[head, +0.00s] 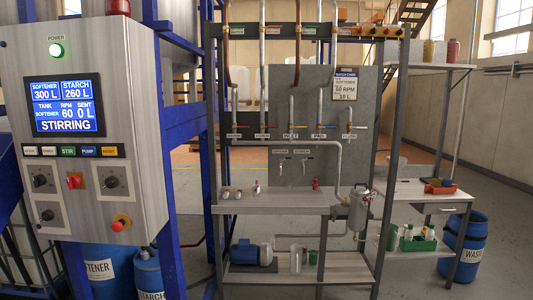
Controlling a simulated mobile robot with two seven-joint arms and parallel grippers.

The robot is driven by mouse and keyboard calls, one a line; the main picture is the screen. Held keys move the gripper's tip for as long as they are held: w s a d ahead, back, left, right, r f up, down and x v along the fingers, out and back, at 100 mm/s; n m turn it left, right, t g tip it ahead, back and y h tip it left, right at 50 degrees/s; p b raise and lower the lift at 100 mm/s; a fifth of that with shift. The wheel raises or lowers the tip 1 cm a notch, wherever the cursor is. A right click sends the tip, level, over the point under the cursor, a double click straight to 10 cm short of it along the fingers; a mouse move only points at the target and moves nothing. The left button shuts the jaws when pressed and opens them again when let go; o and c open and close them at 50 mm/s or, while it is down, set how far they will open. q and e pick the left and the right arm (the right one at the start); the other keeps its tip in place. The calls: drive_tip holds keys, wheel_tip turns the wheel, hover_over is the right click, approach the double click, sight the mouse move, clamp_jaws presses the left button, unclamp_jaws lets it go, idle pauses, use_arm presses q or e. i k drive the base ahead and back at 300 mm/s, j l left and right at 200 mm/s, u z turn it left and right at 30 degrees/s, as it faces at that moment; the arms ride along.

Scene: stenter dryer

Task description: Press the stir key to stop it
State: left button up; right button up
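The green stir key (68,152) sits in the row of labelled keys on the grey control panel (140,85) at the left, between a dark key and the blue pump key (88,152). The blue display (66,105) above reads softener 300 L, starch 260 L, tank softener, RPM 60, sent 0 L and "STIRRING". The power lamp (57,50) glows green. A batch card (345,84) on the rack names softener and seems to read 60 RPM and 10 L. Neither of my grippers is in view.
Below the keys are knobs, a red switch (74,181) and a red button on yellow (120,224). Blue drums (148,272) stand under the panel. The pipe rack (300,200) with a steel vessel (358,212) stands centre. Bare floor shows at right around the waste drum (462,248).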

sight(66, 151)
drive_tip(key=u, duration=1.25)
